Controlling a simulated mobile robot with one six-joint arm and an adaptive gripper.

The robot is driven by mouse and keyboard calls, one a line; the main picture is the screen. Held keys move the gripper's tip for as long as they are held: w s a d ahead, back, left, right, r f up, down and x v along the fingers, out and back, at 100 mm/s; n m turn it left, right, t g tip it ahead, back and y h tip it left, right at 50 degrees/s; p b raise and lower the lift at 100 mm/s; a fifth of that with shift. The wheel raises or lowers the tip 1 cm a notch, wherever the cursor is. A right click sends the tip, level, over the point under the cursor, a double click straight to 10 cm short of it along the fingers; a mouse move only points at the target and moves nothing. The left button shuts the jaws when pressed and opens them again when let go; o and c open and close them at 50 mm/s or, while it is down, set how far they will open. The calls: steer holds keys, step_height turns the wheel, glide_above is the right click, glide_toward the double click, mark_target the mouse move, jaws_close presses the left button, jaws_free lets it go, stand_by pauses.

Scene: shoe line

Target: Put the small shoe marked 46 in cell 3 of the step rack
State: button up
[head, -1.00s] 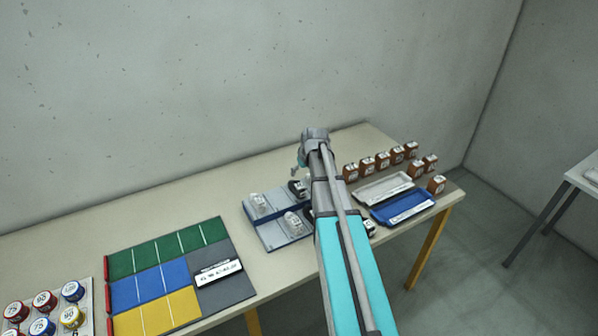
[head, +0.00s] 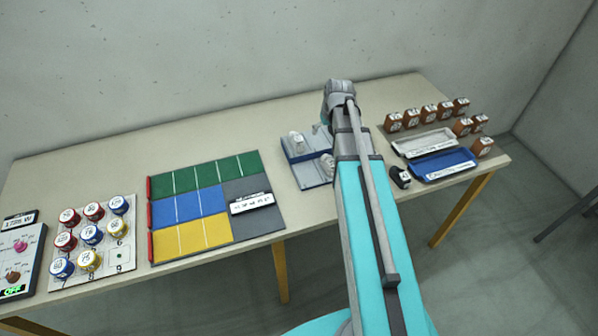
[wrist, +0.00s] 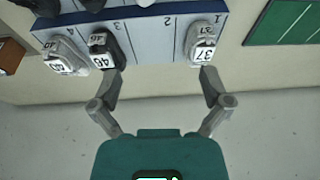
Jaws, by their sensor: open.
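The small black shoe marked 46 (wrist: 103,47) shows in the wrist view on the step rack (wrist: 150,45), in the column labelled 3. A white shoe marked 37 (wrist: 202,45) stands in column 1, and another white shoe (wrist: 65,58) in column 4; column 2's front step is empty. My gripper (wrist: 162,74) is open and empty in front of the rack. Its left fingertip is close to shoe 46 and its right fingertip near shoe 37; I cannot tell whether they touch. In the head view my arm covers part of the rack (head: 311,176) and hides shoe 46.
Another black shoe (head: 400,177) lies on the table near the blue tray (head: 444,165). A white tray (head: 423,142) and several brown boxes (head: 428,112) stand at right. A coloured grid board (head: 187,208) lies left of the rack, with clear table between them.

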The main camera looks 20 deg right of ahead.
steer(key=s+a+g, duration=0.3)
steer(key=s+a, duration=1.2)
steer(key=s, duration=0.1)
steer(key=shift+f+h, duration=0.3)
steer(key=shift+f, duration=0.05)
